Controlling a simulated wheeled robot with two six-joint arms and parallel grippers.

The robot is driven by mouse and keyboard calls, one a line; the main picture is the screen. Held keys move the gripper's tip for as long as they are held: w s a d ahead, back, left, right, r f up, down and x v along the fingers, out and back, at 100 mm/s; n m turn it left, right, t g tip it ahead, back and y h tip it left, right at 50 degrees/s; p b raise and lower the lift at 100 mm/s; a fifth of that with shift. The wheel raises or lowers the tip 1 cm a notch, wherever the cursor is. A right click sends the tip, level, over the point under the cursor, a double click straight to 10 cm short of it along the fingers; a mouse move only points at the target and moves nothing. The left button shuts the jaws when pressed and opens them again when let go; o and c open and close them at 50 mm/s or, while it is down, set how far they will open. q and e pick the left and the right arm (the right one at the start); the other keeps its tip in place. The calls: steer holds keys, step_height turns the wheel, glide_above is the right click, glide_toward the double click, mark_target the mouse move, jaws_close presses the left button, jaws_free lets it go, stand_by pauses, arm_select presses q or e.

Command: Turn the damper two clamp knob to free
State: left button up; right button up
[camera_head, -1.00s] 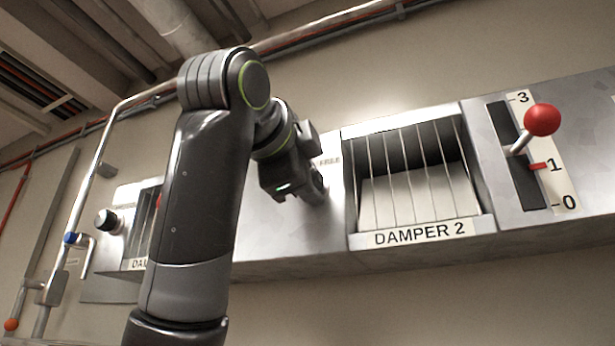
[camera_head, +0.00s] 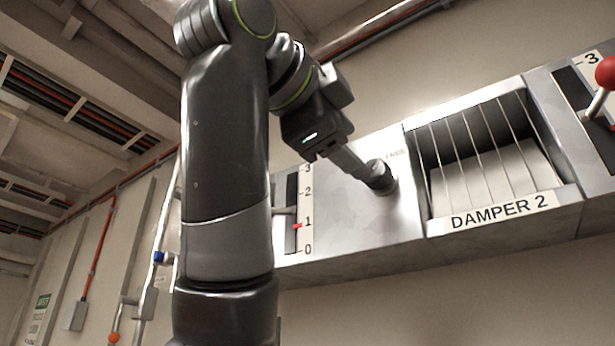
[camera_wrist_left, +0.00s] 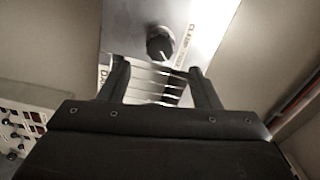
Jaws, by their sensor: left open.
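The damper two clamp knob (camera_head: 383,177) is a dark round knob on the metal panel, left of the DAMPER 2 window (camera_head: 487,165). A small FREE label (camera_head: 396,154) is above it. My left gripper (camera_head: 362,172) is right by the knob in the head view, its fingers reaching toward it and partly covering it. In the left wrist view the knob (camera_wrist_left: 160,43) shows with a light pointer mark, ahead of and between the open fingertips (camera_wrist_left: 161,62). Contact is not visible. My right gripper is not in view.
A red-balled lever (camera_head: 606,72) with a number scale stands at the right edge. Another scale with a red marker (camera_head: 297,226) is left of the knob, partly behind my arm. Pipes and a blue valve handle (camera_head: 160,258) are on the left wall.

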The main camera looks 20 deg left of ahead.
arm_select(q)
steer(key=s+a+b, duration=0.1)
steer(key=s+b, duration=0.4)
steer(key=s, duration=0.3)
steer(key=shift+s+a, duration=0.15)
steer(key=shift+a, duration=0.2)
